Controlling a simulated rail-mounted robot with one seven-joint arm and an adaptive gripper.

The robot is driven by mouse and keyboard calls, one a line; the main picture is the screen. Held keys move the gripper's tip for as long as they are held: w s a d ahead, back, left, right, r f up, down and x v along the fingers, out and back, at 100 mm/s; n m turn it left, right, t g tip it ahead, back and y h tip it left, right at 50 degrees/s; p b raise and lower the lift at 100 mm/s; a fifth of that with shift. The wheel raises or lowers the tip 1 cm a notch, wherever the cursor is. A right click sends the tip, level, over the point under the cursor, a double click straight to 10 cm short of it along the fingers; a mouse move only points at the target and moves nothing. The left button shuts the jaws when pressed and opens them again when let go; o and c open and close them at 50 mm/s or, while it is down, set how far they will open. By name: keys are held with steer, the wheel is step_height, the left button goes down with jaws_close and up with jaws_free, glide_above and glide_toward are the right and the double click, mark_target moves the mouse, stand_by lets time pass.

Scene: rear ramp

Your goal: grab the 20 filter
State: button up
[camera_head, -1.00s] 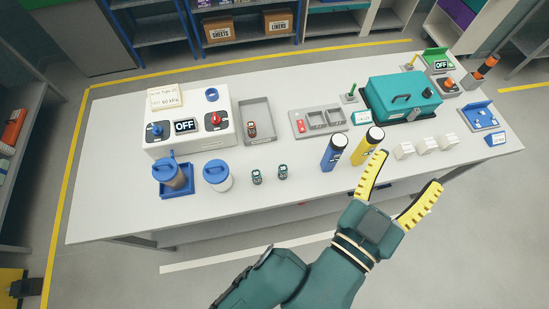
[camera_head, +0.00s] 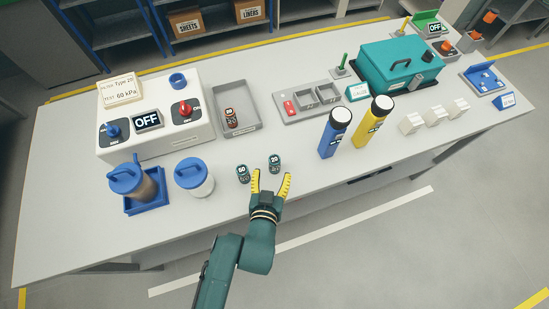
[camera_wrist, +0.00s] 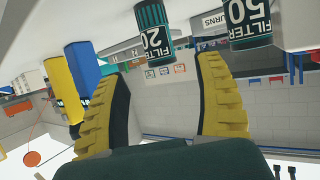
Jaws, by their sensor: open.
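The 20 filter (camera_head: 275,162) is a small dark canister with a teal ring, upright near the table's front edge. The 50 filter (camera_head: 243,174) stands just left of it. My gripper (camera_head: 271,182) is open and empty, low at the front edge, with its yellow fingers pointing at the 20 filter. In the wrist view, the 20 filter (camera_wrist: 153,35) shows upside down, just ahead of the gap between my fingers (camera_wrist: 165,75). The 50 filter (camera_wrist: 247,20) is outside the right finger there. No contact is visible.
A grey tray (camera_head: 253,127) holds a red-and-dark canister (camera_head: 231,118). Blue-lidded jars (camera_head: 194,178) stand at left, one in a blue tray. Blue (camera_head: 335,132) and yellow (camera_head: 373,122) cylinders stand at right. The tabletop between them and the filters is clear.

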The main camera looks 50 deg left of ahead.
mark_target(274, 166)
steer(key=x, duration=0.6)
steer(key=shift+w+a+f+b, duration=0.15)
steer(key=shift+a+b, duration=0.05)
steer(key=shift+b, duration=0.1)
steer(key=shift+d, duration=0.1)
jaws_close()
